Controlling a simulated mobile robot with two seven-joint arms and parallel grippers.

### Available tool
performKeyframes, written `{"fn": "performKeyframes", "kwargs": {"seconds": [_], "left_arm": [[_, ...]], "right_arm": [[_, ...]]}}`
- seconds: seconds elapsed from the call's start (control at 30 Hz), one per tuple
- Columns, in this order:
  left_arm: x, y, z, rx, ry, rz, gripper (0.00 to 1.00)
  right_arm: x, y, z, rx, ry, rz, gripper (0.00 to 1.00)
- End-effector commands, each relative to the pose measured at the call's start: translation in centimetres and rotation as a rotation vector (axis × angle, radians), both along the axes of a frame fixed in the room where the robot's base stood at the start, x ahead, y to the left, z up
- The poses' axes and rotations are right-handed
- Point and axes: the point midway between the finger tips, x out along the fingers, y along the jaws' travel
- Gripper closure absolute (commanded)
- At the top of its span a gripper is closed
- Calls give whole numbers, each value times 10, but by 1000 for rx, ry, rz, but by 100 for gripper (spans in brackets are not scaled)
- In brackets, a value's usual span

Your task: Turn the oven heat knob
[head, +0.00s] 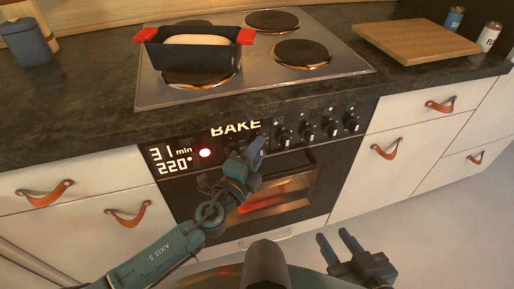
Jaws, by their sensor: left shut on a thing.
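The oven's control panel (187,165) has a lit display reading "BAKE", "31 min" and "220°", with a round red light. My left gripper (257,146) is at the panel, just left of the row of visible black knobs (308,132). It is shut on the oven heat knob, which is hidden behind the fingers. My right gripper (337,239) is low in front of the oven, its two fingers apart, with nothing between them. The oven door (318,184) below is shut, and its window glows orange.
A wooden board (416,40) and two small jars lie to the right. White drawers with leather pulls (388,150) flank the oven. Floor at right is clear.

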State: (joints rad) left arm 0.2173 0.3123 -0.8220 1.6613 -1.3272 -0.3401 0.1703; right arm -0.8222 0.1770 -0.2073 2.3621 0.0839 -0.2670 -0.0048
Motion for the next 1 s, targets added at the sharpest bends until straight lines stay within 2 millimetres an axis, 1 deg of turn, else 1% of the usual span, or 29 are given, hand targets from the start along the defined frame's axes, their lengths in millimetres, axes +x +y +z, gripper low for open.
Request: {"fn": "performKeyframes", "kwargs": {"seconds": [0.1, 0.13, 0.3, 0.37, 0.57, 0.67, 0.77, 0.87, 1.0], "left_arm": [[0, 0, 0, 0, -1, -1, 88], [0, 0, 0, 0, -1, -2, 63], [0, 0, 0, 0, -1, -1, 49], [0, 0, 0, 0, -1, -1, 45], [0, 0, 0, 0, -1, -1, 45], [-4, 2, -1, 0, 1, -1, 45], [-15, 7, -3, 0, 1, -1, 45], [-32, 16, -5, 1, 2, -1, 45], [-61, 31, -8, 1, 3, -1, 45]], "right_arm": [[0, 0, -1, 0, 1, 0, 64], [0, 0, -1, 0, 1, 0, 64], [0, 0, -1, 0, 1, 0, 64], [0, 0, -1, -1, 1, 1, 64], [0, 0, -1, -1, 2, 1, 64], [0, 1, -1, -1, 2, 1, 64], [0, 0, -2, -2, 0, 2, 64], [0, 0, -3, -2, -6, 1, 64], [1, -1, -1, -3, -30, -3, 64]]}}
